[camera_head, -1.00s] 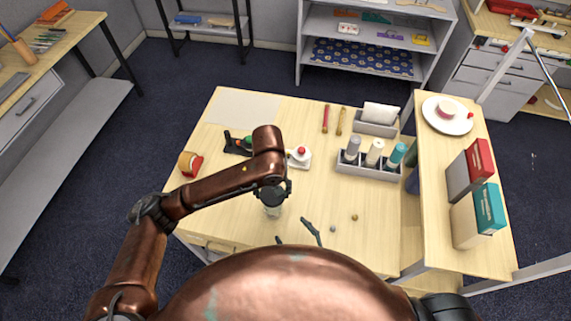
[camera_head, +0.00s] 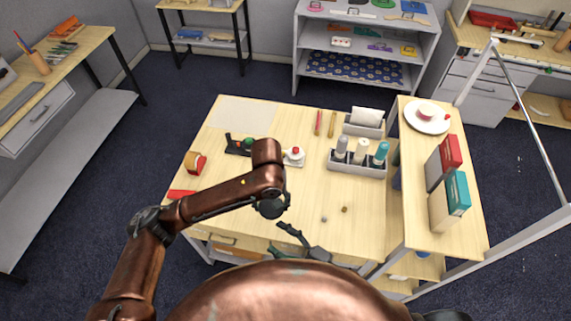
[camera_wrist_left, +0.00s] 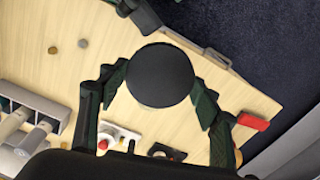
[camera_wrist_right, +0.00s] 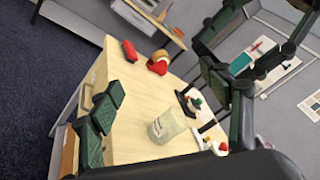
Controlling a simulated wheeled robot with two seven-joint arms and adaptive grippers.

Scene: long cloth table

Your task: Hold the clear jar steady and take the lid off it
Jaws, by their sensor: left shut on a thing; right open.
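My left gripper (camera_wrist_left: 158,95) is shut on the round black lid (camera_wrist_left: 161,76), seen from above in the left wrist view. The lid shows as a dark disc in the head view (camera_head: 271,208). The clear jar (camera_wrist_right: 167,125), with a pale label, stands on the table in the right wrist view. I see no lid on it there. In the head view the jar is hidden behind the lid and left gripper. My right gripper (camera_head: 286,240) is open and empty near the table's front edge. The jar appears between its fingers in the right wrist view but apart from them.
The wooden table (camera_head: 240,110) has a grey bottle rack (camera_head: 357,168) at the right, beside a raised shelf (camera_head: 410,145). A red-and-tan object (camera_head: 195,162) and a red object (camera_head: 181,194) lie at the left. Two small balls lie right of the grippers.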

